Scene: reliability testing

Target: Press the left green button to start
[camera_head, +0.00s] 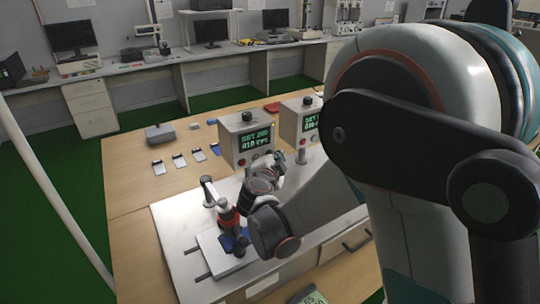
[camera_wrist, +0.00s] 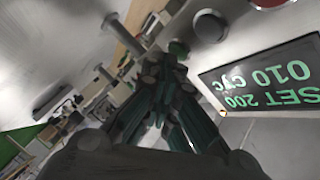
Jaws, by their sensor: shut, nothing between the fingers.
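The left control box (camera_head: 236,131) stands on the table with a lit display reading SET 200, 010 CYC, and small buttons below it. In the wrist view the same kind of display (camera_wrist: 268,82) appears upside down at the right. A green button (camera_wrist: 179,47) sits just beyond the fingertips of my gripper (camera_wrist: 163,68). The fingers are shut with nothing held. I cannot tell whether they touch the button. In the head view my gripper (camera_head: 280,160) is in front of the left box's lower right side, partly hidden by my wrist.
A second control box (camera_head: 289,123) stands to the right, partly behind my arm. A red and black test fixture (camera_head: 228,214) stands on the grey plate at the front. Several phones (camera_head: 179,160) and a grey case (camera_head: 160,134) lie on the wooden table at left.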

